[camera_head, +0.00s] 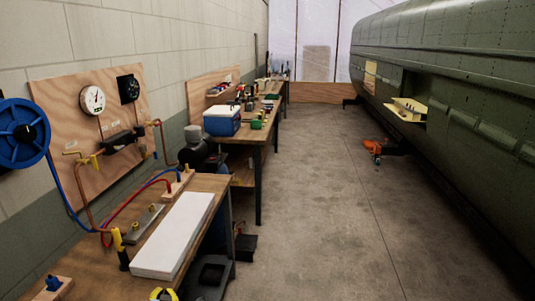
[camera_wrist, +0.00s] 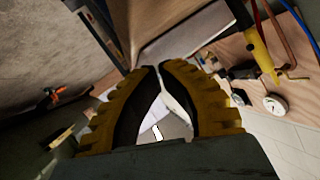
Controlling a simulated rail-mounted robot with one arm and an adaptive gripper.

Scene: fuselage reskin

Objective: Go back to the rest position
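My gripper (camera_wrist: 160,67) shows in the wrist view, with two curved, ridged yellow-brown fingers. Their tips come together at the middle of the picture, and I see nothing held between them. A pale surface shows through the gap behind the tips. In the head view a yellow and black piece (camera_head: 163,294) is cut off by the bottom edge; I cannot tell whether it is my gripper. No rest position is marked in either view.
The near bench (camera_head: 205,184) holds a white slab (camera_head: 175,235), a yellow-handled tool (camera_head: 118,240) and hoses. A gauge board (camera_head: 75,120) and blue reel (camera_head: 20,133) are at left. The green fuselage (camera_head: 470,100) lines the right. The floor aisle (camera_head: 320,200) between is mostly clear.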

